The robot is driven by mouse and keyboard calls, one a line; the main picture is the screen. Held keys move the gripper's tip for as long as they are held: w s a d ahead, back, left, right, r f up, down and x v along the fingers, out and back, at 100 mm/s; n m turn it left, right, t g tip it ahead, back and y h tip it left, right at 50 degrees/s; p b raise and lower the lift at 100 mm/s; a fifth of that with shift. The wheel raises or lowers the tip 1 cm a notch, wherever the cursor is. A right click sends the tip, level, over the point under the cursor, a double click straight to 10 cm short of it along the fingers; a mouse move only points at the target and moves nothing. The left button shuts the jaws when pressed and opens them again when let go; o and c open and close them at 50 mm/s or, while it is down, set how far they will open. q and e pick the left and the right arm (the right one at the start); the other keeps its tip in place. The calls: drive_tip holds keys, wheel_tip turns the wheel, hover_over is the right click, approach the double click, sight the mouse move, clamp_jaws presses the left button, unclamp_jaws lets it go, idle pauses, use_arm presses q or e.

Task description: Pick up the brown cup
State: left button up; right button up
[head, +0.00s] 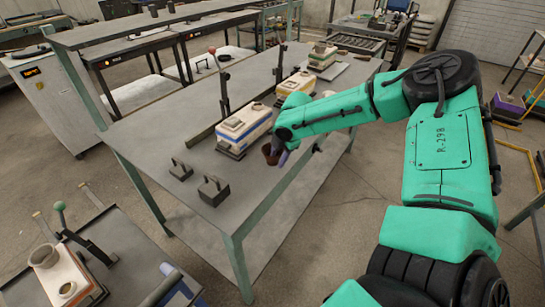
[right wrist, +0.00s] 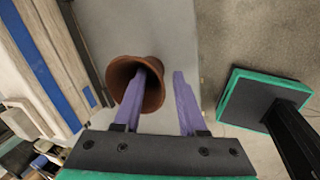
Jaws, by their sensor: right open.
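The brown cup (head: 269,155) stands near the right-hand edge of the grey table (head: 190,215) in the head view. My right gripper (head: 282,157) is open at the cup's right side. In the right wrist view the cup (right wrist: 153,92) shows its round mouth. One purple finger of the right gripper (right wrist: 160,74) overlaps the mouth and the other is clear to the right of the cup. I cannot tell whether the first finger is inside the cup or only in front of it. My left gripper is not in view.
Two dark metal blocks (head: 213,190) sit toward the table's near left. Upright posts stand along the table's middle. The table front between the blocks and the cup is clear.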

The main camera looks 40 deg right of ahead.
drive_tip(key=shift+s+r, duration=0.1)
clamp_jaws()
drive_tip(key=shift+a, duration=0.1)
idle(1.1)
